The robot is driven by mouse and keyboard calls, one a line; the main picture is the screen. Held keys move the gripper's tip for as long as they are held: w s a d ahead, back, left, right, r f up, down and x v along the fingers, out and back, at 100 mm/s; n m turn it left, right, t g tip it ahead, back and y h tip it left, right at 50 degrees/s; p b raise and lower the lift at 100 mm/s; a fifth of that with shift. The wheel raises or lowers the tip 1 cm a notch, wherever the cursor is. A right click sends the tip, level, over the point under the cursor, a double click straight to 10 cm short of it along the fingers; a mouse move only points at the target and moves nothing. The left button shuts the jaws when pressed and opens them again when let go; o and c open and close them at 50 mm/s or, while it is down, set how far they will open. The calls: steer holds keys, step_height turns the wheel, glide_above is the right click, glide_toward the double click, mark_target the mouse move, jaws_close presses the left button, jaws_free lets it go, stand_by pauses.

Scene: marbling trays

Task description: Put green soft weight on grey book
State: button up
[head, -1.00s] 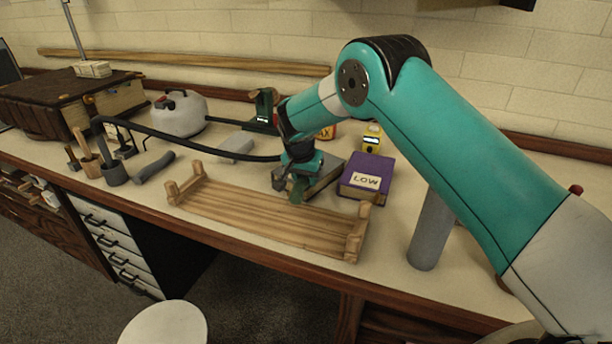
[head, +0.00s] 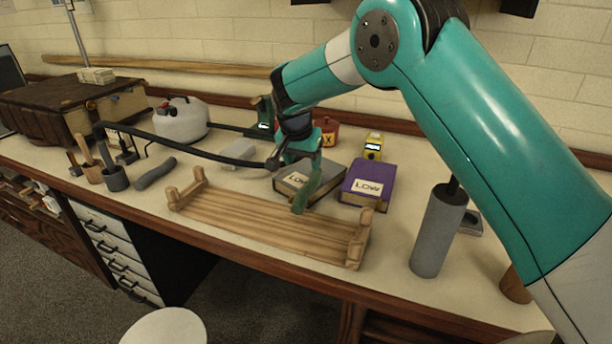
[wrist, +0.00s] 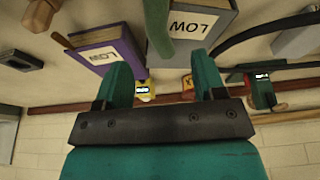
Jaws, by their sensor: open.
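How much of the weight rests on the cover is hard to tell. My gripper (head: 297,160) is above the book's back part, fingers apart. In the wrist view my gripper (wrist: 160,62) is empty between its fingertips, with the weight's end just beyond them.
A purple book (head: 368,184) stands close on the right, with a yellow device (head: 373,146) behind it. A wooden rack (head: 262,226) lies in front. A grey cylinder (head: 437,235) stands to the right.

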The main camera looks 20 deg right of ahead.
steer(key=s+a+r+n+y, duration=0.15)
steer(key=s+r+n, duration=0.45)
steer(key=s+r, duration=0.6)
steer(key=s+n+g+y, duration=0.2)
steer(key=s+n+y, duration=0.3)
steer(key=s, duration=2.4)
steer(key=a+n, duration=0.1)
steer(key=n, duration=0.2)
steer(key=shift+r+n+g, duration=0.2)
steer(key=shift+n+g, duration=0.1)
steer(key=shift+g, duration=0.1)
steer(key=shift+r+p, duration=0.85)
steer(key=shift+r, duration=0.05)
